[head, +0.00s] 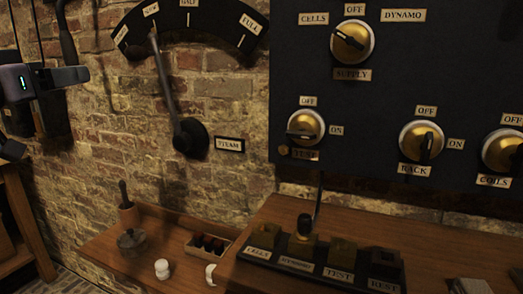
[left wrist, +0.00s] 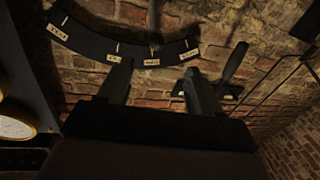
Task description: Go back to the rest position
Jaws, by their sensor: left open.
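My left gripper (head: 70,76) is at the left edge of the head view, in front of the brick wall, with a small green light on its body. In the left wrist view its two dark fingers (left wrist: 157,88) are apart, with nothing seen between them. They point toward the wall and the curved black scale. My right gripper is in neither view.
The steam lever (head: 168,85) leans toward the "slow" label on the curved scale (head: 215,15). A dark handle (head: 66,32) is above my left gripper. A black panel (head: 455,80) with brass knobs is at right. A wooden bench (head: 200,218) is below.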

